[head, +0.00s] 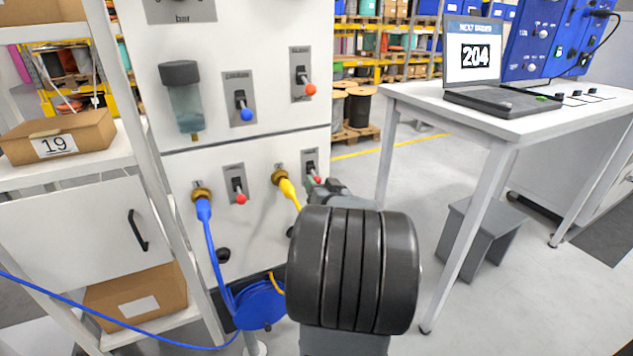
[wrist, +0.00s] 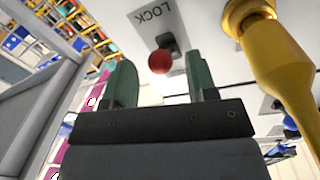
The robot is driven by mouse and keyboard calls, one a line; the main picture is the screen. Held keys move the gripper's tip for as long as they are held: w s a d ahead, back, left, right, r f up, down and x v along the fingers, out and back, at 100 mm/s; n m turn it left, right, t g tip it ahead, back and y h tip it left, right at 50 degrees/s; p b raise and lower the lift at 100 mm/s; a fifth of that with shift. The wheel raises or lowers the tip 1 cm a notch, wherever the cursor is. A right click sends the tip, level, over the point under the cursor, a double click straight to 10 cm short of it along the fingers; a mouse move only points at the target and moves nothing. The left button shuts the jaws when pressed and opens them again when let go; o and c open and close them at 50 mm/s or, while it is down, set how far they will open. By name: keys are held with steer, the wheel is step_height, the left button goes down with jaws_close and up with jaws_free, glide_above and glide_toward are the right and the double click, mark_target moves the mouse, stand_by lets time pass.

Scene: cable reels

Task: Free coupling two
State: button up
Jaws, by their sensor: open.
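Coupling two cannot be read from a label. On the lower white panel, a brass coupling (head: 279,178) holds a yellow hose (head: 290,194). To its left a brass coupling (head: 200,192) holds a blue hose (head: 206,225). A lever with a red ball (head: 317,179) sits right of the yellow hose. My gripper (wrist: 160,82) is open in the wrist view, its green fingers either side of the red ball (wrist: 160,62), not closed on it. A LOCK label (wrist: 152,17) shows above the ball. The brass coupling and yellow hose (wrist: 275,60) are on the right. My arm partly hides the panel.
Another red-ball lever (head: 240,197) sits between the couplings. A blue hose reel (head: 260,304) is below. A shelf with boxes (head: 60,137) stands left, a table with laptop (head: 500,105) right.

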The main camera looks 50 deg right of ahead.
mark_target(317, 177)
steer(key=shift+x, duration=1.25)
steer(key=shift+c, duration=0.3)
steer(key=c, duration=0.9)
steer(key=shift+o, duration=0.2)
step_height(317, 177, up, 2)
steer(key=g+p, duration=0.1)
steer(key=p, duration=0.6)
steer(key=shift+s+a+r+g+y, duration=0.1)
steer(key=shift+g+y, duration=0.2)
steer(key=shift+y, duration=0.1)
steer(key=r+g+y+p, duration=0.1)
steer(key=g+p, duration=0.1)
steer(key=p, duration=0.5)
steer(key=shift+p, duration=0.35)
steer(key=g+p, duration=0.1)
steer(key=p, duration=0.4)
steer(key=r+g+y+p, duration=0.1)
steer(key=g+p, duration=0.1)
steer(key=p, duration=0.4)
steer(key=shift+n+y, duration=0.3)
steer(key=g+p, duration=0.1)
steer(key=p, duration=0.4)
steer(key=shift+g+y, duration=0.4)
steer(key=shift+f+g+p, duration=0.2)
steer(key=shift+g+p, duration=0.2)
steer(key=shift+p, duration=0.65)
